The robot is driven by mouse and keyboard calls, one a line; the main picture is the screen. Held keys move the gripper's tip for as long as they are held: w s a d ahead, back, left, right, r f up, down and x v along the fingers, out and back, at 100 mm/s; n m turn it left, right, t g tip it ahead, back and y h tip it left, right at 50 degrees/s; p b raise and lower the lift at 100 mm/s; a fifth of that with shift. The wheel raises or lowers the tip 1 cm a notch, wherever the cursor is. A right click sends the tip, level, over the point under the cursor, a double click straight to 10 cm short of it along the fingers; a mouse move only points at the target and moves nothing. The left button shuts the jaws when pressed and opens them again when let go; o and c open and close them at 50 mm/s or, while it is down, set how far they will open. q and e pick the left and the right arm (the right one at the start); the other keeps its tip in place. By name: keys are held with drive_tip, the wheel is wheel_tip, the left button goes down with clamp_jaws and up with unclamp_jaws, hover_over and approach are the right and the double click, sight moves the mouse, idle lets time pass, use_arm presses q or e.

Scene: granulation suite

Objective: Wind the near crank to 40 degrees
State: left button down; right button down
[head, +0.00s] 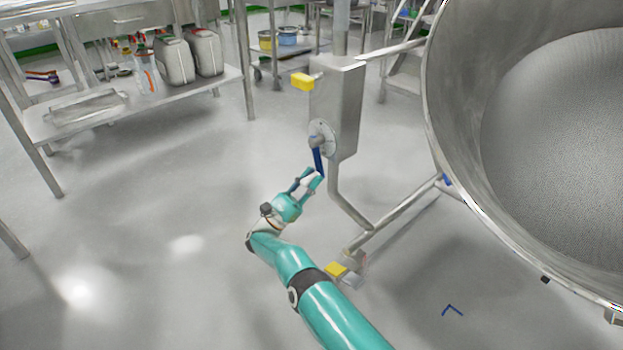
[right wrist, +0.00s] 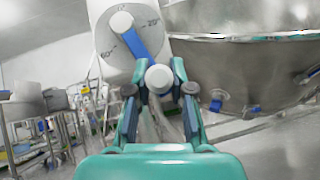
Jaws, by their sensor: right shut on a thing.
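The crank is on a grey steel box (head: 337,105) on a post. Its round dial (head: 328,130) faces my right arm, and a blue crank arm (head: 318,160) hangs down from the hub. The blue crank arm (right wrist: 144,42) slants down and right from the pale hub to a whitish knob (right wrist: 158,79). My right gripper (head: 312,179) is shut on this knob, its fingers on either side. No pointer reading is clear. My left gripper is not in view.
A large steel vessel (head: 450,150) stands right of the crank box. A steel table with a lower shelf (head: 60,128) is at the left. The floor between is clear.

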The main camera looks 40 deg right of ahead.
drive_tip(key=c, duration=1)
unclamp_jaws()
drive_tip(key=shift+s+d+r, duration=0.1)
drive_tip(key=shift+d, duration=0.05)
drive_tip(key=shift+a, duration=0.2)
